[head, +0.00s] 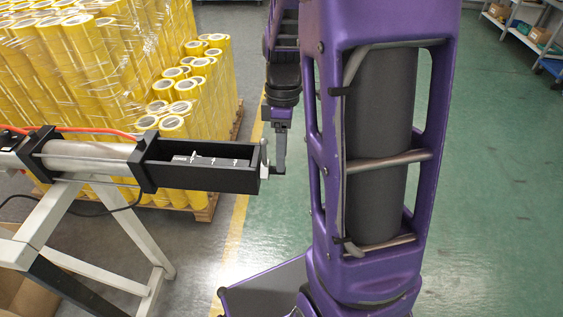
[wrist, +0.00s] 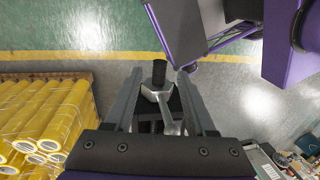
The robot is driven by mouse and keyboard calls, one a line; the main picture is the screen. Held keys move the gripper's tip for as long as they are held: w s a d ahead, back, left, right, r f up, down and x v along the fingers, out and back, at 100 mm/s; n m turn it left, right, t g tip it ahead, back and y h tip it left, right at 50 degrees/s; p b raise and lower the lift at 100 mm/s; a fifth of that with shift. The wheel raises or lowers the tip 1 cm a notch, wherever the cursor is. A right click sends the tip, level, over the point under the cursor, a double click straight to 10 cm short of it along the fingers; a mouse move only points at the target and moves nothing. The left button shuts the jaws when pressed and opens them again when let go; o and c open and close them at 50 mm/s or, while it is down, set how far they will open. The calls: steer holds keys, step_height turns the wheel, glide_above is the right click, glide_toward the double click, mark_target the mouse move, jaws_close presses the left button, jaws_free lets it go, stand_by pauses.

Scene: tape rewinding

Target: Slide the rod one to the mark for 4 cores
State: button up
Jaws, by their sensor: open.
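A black trough-like housing (head: 200,172) with a white scale of several marks (head: 207,160) lies level at the left of the head view. A metal end piece (head: 264,155) stands at its right end, where the rod appears to end. My gripper (head: 279,158) hangs right beside that end piece. In the wrist view, my gripper (wrist: 161,80) is open, its two fingers either side of a grey metal piece (wrist: 163,103) and a black knob (wrist: 158,72). I cannot tell whether the fingers touch it. The mark labels are too small to read.
A light metal frame (head: 60,215) carries the grey cylinder (head: 88,157) and housing. A red hose (head: 90,131) runs along the cylinder. Pallets of yellow tape rolls (head: 90,60) stand behind. Green floor (head: 500,180) is clear at the right.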

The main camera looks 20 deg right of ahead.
steer(key=shift+s+a+f, duration=0.1)
steer(key=shift+s+f, duration=0.05)
steer(key=shift+f, duration=0.5)
steer(key=shift+s+f, duration=0.1)
steer(key=shift+f, duration=0.55)
jaws_close()
stand_by(0.5)
